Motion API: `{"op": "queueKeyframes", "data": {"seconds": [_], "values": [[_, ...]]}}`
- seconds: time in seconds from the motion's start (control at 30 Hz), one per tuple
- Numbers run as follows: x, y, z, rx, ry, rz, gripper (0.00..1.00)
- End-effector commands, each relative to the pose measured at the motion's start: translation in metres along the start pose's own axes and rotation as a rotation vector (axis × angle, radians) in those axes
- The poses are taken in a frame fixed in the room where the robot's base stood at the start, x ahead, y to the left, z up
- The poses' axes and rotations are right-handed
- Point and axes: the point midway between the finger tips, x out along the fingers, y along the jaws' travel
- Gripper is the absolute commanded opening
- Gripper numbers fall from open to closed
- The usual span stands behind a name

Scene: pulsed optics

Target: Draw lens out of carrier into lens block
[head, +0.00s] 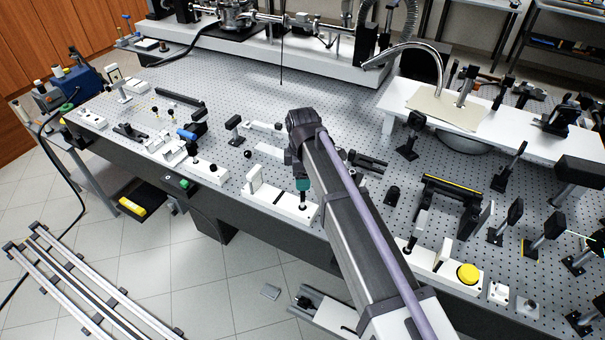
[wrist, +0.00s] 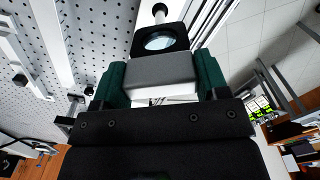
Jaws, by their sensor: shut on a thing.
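In the wrist view my gripper (wrist: 160,76) has its two green fingers closed on the sides of a grey block. Just beyond the block is a black square mount with a round, bluish glass lens (wrist: 160,42) in it. I cannot tell how far the lens sits in or out of its carrier. In the head view my gripper (head: 302,185) points down over the right part of a long white base (head: 276,200) at the table's front edge. My arm and gripper hide most of what it holds there. An upright white piece (head: 254,178) stands on the left of this base.
Another white base with a yellow button (head: 468,273) lies to the right along the front edge. Black optic posts (head: 497,225) crowd the right side. White modules (head: 168,148) stand at the left. The perforated table (head: 235,85) is largely clear behind.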

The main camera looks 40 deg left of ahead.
Motion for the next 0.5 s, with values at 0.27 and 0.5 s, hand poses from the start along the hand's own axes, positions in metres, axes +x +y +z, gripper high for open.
{"op": "queueKeyframes", "data": {"seconds": [0.27,0.5], "values": [[0.0077,0.0008,-0.0001,0.000,0.000,0.001,0.76],[0.0079,0.0005,-0.0001,0.000,0.000,0.001,0.97]]}}
